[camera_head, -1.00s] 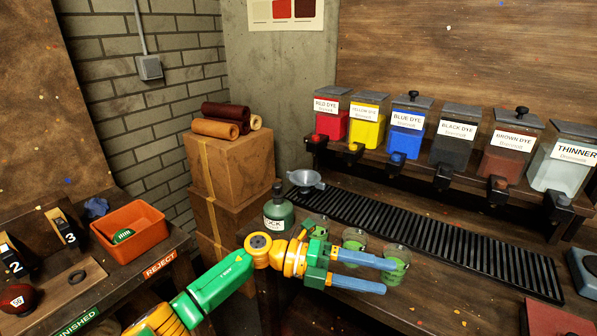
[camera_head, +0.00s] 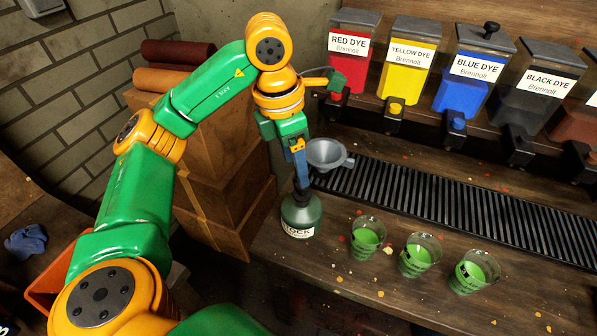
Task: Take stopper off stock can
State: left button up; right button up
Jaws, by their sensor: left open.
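The stock can (camera_head: 301,217) is a squat dark green can with a white label, standing upright near the left end of the bench. Its dark stopper (camera_head: 302,196) sits at the top of the can, partly hidden by the gripper. My left gripper (camera_head: 301,180) points straight down over the can, with its blue fingers at the stopper. The jaws are open; seen nearly edge-on, I cannot tell whether they touch the stopper. My right gripper is out of view.
A black slatted grate (camera_head: 430,195) runs along the bench below the dye dispensers. Stacked boxes (camera_head: 215,200) stand left of the can.

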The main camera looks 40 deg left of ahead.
aim_at(300, 195)
pick_arm(q)
jog(key=f, duration=0.1)
jog(key=d+f+p, duration=0.1)
jog(key=f, duration=0.3)
jog(key=shift+w+d+f, duration=0.25)
jog(key=shift+w, duration=0.05)
jog(key=shift+w+a+f, duration=0.1)
jog(key=shift+a+f, duration=0.1)
jog(key=shift+f, duration=0.15)
jog(key=shift+r, duration=0.1)
grip_shut()
